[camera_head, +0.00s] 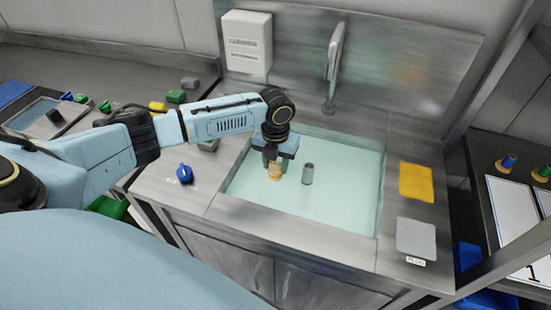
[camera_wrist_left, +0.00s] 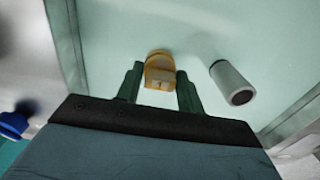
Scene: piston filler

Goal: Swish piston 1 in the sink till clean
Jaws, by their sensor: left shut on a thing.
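A tan piston marked 1 (camera_wrist_left: 159,72) sits between the green fingers of my left gripper (camera_wrist_left: 159,84), which is shut on it. In the head view my left gripper (camera_head: 275,160) points down over the left part of the sink, and the piston (camera_head: 275,173) shows just below its jaws. The sink (camera_head: 340,207) holds pale green water. I cannot tell how deep the piston sits in it, nor whether dirt is left on it. My right gripper is not in view.
A grey cylinder (camera_head: 308,174) stands in the sink just right of the piston. The faucet (camera_head: 332,65) rises behind. A blue part (camera_head: 184,173) lies on the left counter.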

